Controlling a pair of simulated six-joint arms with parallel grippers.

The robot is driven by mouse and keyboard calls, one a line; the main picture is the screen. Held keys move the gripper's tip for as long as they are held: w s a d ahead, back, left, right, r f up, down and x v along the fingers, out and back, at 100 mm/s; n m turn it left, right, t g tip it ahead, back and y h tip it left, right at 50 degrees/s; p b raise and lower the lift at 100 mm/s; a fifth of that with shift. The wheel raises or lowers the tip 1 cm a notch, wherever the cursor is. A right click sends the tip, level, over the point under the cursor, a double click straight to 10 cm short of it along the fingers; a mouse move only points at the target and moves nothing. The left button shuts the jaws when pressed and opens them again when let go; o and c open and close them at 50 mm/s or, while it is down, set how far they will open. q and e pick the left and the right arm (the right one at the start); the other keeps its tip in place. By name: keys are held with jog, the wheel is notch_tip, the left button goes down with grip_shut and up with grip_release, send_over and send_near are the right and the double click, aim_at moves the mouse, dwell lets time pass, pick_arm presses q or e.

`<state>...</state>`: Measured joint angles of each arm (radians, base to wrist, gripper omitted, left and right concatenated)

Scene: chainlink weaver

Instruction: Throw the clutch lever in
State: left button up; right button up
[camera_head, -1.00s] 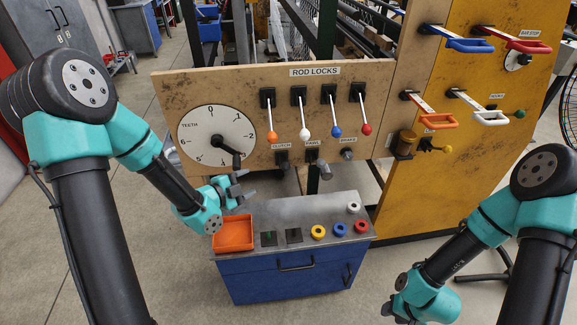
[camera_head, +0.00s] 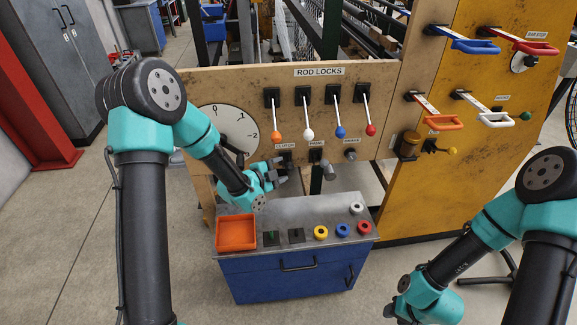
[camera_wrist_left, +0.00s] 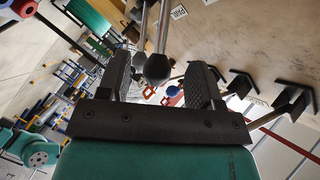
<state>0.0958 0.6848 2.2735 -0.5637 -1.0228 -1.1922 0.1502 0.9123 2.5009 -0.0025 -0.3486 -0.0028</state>
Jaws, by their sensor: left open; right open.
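The clutch lever is under a small label beneath the ROD LOCKS row in the head view. My left gripper (camera_head: 281,172) is in front of it and largely hides it. My right gripper (camera_head: 389,310) is low at the bottom of the head view, open and away from the panel.
Above are rod lock levers with orange (camera_head: 276,135), white, blue and red knobs. A dial (camera_head: 232,122) is at left, partly behind my left arm. A grey knob (camera_head: 329,172) is just right of the left gripper. An orange tray (camera_head: 236,232) sits on the cabinet below.

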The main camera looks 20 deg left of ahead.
pick_arm(q)
jog(key=x, duration=0.4)
jog(key=shift+w+d+f, duration=0.1)
jog(key=shift+w+d, duration=0.1)
jog(key=shift+w, duration=0.15)
grip_shut()
